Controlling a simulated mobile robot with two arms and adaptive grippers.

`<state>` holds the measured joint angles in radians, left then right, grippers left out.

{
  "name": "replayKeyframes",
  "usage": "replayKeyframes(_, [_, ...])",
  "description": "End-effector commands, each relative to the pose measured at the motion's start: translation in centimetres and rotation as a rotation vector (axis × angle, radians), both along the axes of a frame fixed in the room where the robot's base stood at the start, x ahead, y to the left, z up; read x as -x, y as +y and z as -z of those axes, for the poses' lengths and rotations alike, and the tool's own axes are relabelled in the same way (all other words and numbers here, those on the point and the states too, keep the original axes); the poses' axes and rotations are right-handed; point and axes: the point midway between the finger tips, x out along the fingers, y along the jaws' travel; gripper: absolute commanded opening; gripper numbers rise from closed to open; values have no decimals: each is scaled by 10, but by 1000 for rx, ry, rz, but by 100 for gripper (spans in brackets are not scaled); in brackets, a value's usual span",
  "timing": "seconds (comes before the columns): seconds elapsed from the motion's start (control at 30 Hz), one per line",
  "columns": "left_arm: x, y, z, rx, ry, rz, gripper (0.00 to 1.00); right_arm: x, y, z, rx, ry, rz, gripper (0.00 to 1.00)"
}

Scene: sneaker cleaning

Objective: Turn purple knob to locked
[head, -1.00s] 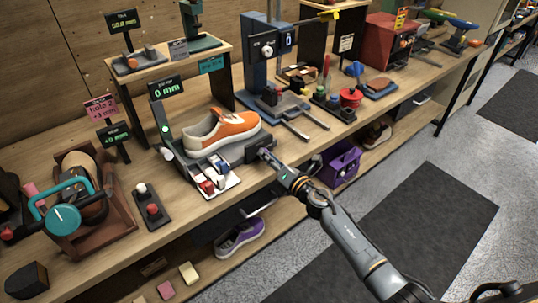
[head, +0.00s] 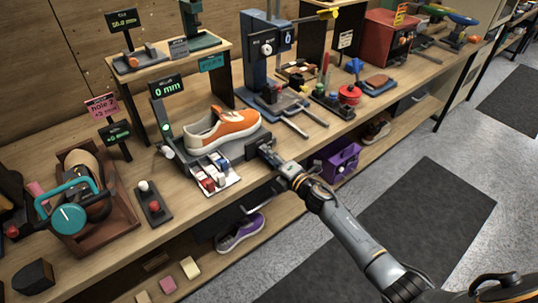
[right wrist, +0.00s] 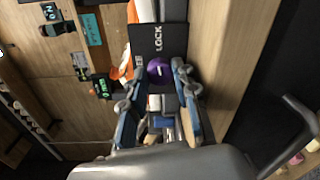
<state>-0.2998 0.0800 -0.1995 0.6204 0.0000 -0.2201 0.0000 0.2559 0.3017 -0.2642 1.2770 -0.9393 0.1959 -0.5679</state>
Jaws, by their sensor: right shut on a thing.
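The purple knob (right wrist: 159,71) sits on a black panel (right wrist: 172,40) marked LOCK, with a second label partly hidden beside the knob. A pale mark shows on the knob's face; I cannot tell exactly where it points. My right gripper (right wrist: 155,82) has its fingers on both sides of the knob and is shut on it. In the head view my right gripper (head: 258,153) is at the black panel on the fixture's front end and hides the knob. An orange and white sneaker (head: 222,129) rests on that fixture. My left gripper is not in view.
A display reading 0 mm (head: 167,87) stands behind the sneaker. Small red, white and blue parts (head: 212,176) lie left of my right gripper. A purple box (head: 338,162) and a purple-grey shoe (head: 240,233) are on the lower shelf.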

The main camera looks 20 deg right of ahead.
Motion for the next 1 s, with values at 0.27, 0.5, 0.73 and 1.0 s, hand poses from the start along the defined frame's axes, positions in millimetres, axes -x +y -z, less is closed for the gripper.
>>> replayKeyframes(0.27, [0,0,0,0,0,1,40,0,0,1,1,2,0,0])
replayKeyframes(0.5, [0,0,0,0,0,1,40,0,0,1,1,3,1,52])
replayKeyframes(0.73, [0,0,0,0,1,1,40,1,-1,3,2,5,2,52])
replayKeyframes(1.0, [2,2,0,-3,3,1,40,9,-4,5,4,9,3,52])
